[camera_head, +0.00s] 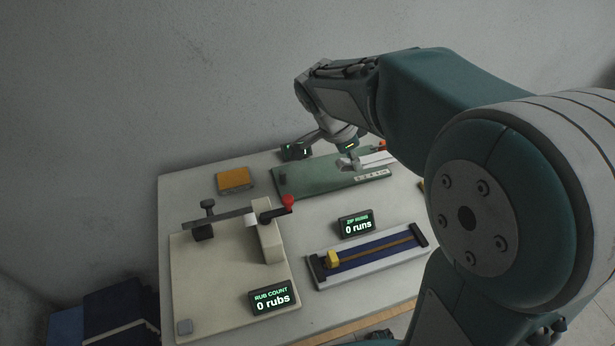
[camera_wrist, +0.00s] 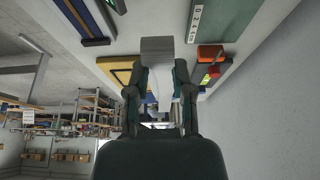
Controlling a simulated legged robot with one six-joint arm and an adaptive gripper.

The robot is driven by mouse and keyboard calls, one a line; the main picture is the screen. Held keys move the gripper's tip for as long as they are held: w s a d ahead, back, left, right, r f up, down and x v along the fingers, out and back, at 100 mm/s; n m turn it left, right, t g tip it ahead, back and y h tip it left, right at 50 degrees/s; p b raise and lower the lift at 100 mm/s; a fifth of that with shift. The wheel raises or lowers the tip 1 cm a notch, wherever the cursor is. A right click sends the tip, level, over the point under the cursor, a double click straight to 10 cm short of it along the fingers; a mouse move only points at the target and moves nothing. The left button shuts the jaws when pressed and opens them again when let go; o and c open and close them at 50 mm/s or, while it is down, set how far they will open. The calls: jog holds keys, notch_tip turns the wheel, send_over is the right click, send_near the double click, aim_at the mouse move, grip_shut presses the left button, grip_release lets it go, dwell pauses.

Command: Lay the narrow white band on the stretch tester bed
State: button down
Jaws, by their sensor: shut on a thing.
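My gripper (camera_head: 347,164) is shut on the narrow white band (camera_head: 374,160), which sticks out to the right of the fingers in the head view. In the wrist view the pale band (camera_wrist: 157,50) runs up from between the fingers of my gripper (camera_wrist: 160,78). The stretch tester appears to be the long green bed (camera_head: 312,179) at the back of the table, with a numbered white scale (camera_head: 372,177). The gripper and band overlap the bed's right part in the head view. I cannot tell whether the band touches it. My arm hides the bed's right end.
An orange block (camera_head: 234,179) lies left of the bed. The rub tester (camera_head: 205,290) with a red-knobbed lever stands front left. The zip tester (camera_head: 368,256) with its blue strip lies front right. A display (camera_head: 356,225) reads "0 runs". A grey wall is behind.

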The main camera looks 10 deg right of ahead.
jog(key=w+a+f, duration=0.5)
jog(key=w+a, duration=0.2)
send_over(303, 177)
jog(key=f, duration=0.4)
jog(key=shift+s+a+f, duration=0.1)
jog(key=shift+s+a, duration=0.2)
jog(key=shift+a, duration=0.05)
jog(key=f, duration=0.3)
jog(key=shift+w+f, duration=0.2)
jog(key=shift+f, duration=0.05)
jog(key=shift+a+f, duration=0.15)
jog(key=shift+a, duration=0.05)
jog(key=shift+f, duration=0.1)
jog(key=c, duration=0.5)
grip_release()
jog(key=shift+c, duration=0.2)
jog(key=shift+o, duration=0.3)
jog(key=shift+d, duration=0.1)
